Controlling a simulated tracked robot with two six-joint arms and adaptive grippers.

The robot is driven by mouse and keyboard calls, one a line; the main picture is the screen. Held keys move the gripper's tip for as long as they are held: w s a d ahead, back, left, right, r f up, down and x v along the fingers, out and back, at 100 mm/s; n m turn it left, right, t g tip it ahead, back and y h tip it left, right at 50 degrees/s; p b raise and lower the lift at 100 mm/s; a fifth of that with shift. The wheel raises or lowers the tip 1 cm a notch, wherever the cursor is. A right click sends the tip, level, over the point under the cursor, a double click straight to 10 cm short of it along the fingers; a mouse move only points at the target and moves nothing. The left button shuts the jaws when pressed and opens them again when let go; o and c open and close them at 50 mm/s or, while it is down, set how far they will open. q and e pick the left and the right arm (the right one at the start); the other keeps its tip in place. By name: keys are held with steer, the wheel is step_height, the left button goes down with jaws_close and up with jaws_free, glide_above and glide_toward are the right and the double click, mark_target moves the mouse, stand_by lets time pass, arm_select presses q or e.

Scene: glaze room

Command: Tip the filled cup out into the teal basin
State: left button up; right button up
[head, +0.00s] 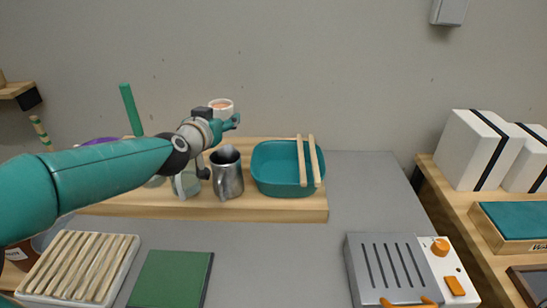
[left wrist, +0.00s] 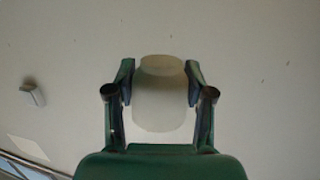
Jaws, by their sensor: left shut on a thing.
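A white cup (head: 221,103) with a pinkish filling showing at its top is held up against the wall, above the wooden board. My left gripper (head: 229,124) is shut on it; the cup looks about upright. In the left wrist view, the cup (left wrist: 162,95) sits between the two fingers. The teal basin (head: 270,178) stands on the board, to the right of and lower than the cup. Its inside shows no contents that I can make out. My right gripper is not in view.
Two wooden sticks (head: 309,160) lie across the basin's right side. A steel pitcher (head: 228,175) stands left of the basin, with a glass jar (head: 186,184) beside it. A slotted grey box (head: 390,268), a green block (head: 171,280) and a slatted tray (head: 80,266) are in front.

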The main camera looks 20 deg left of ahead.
arm_select(q)
steer(key=shift+w+d+m+g+y+p, duration=0.2)
steer(key=shift+d+m+p, duration=0.4)
steer(key=shift+p, duration=1.1)
steer(key=shift+w+d+m+g+y+p, duration=0.15)
steer(key=shift+d+m+p, duration=0.45)
steer(key=shift+p, duration=1.1)
steer(key=shift+a+f+m, duration=0.15)
steer(key=shift+m, duration=0.15)
steer(key=d+m+p, duration=0.1)
steer(key=p, duration=0.1)
steer(key=d+m+y+p, duration=0.1)
steer(key=p, duration=0.2)
steer(key=shift+w+g+y, duration=0.25)
steer(key=shift+w+g, duration=0.05)
steer(key=shift+g, duration=0.05)
steer(key=shift+d+f+m+y+p, duration=0.3)
steer(key=shift+f+m+p, duration=0.25)
steer(key=shift+m, duration=0.25)
steer(key=shift+a+f+m, duration=0.1)
steer(key=shift+f+m, duration=0.2)
steer(key=shift+f, duration=0.2)
steer(key=shift+f+m+g+y+b, duration=0.3)
steer(key=shift+f+b, duration=0.05)
steer(key=shift+f, duration=0.2)
